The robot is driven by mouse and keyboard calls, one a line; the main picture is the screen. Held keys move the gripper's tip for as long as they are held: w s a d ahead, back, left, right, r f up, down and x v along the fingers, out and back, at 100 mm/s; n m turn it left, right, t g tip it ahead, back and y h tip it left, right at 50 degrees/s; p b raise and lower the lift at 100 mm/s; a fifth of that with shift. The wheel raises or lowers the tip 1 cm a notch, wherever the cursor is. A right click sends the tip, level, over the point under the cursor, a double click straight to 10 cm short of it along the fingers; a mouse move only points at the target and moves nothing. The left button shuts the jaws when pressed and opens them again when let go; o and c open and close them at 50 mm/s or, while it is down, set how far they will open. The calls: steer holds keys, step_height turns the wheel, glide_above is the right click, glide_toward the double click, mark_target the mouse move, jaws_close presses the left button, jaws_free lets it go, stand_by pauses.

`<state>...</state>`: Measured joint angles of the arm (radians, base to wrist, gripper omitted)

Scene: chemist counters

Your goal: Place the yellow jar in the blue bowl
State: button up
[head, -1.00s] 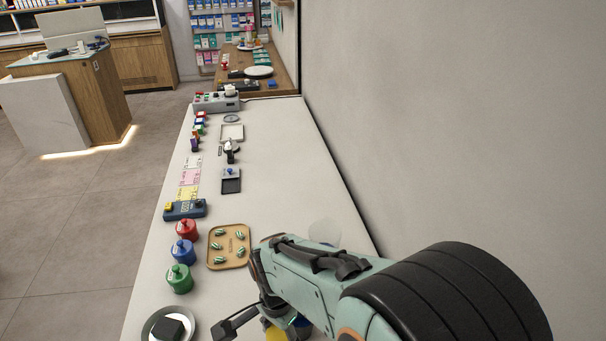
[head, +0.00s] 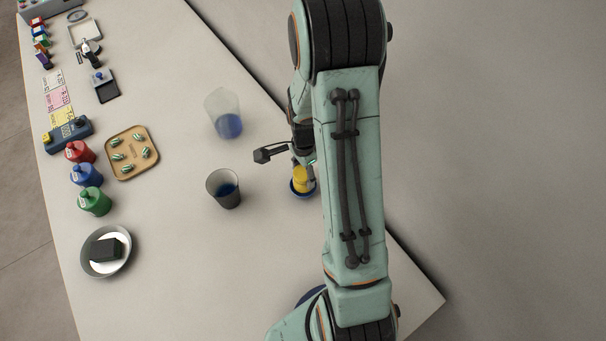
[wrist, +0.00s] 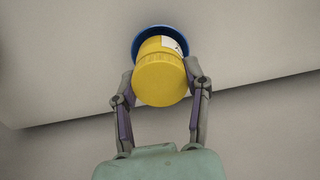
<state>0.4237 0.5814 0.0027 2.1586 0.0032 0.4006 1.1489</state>
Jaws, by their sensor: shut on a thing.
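The yellow jar (head: 301,178) shows beside my forearm in the head view, within the outline of the small blue bowl (head: 294,193). In the wrist view the jar (wrist: 160,78) fills the middle, its lid toward the camera and a white label at its far side. The blue bowl's rim (wrist: 139,40) shows behind its far end. My gripper (wrist: 161,82) has a finger on each side of the jar and is shut on it. In the head view my gripper (head: 304,160) is partly hidden by my arm. I cannot tell whether the jar touches the bowl's floor.
A dark cup (head: 224,189) and a clear cup (head: 224,115) with blue contents stand left of the bowl. A tan tray (head: 146,136), red, blue and green canisters and a grey bowl (head: 88,262) lie farther left. A dark blue object (head: 309,296) is mostly hidden behind my arm.

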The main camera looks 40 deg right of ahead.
steer(key=shift+f, duration=0.75)
steer(key=shift+f, duration=0.3)
steer(key=o, duration=1.2)
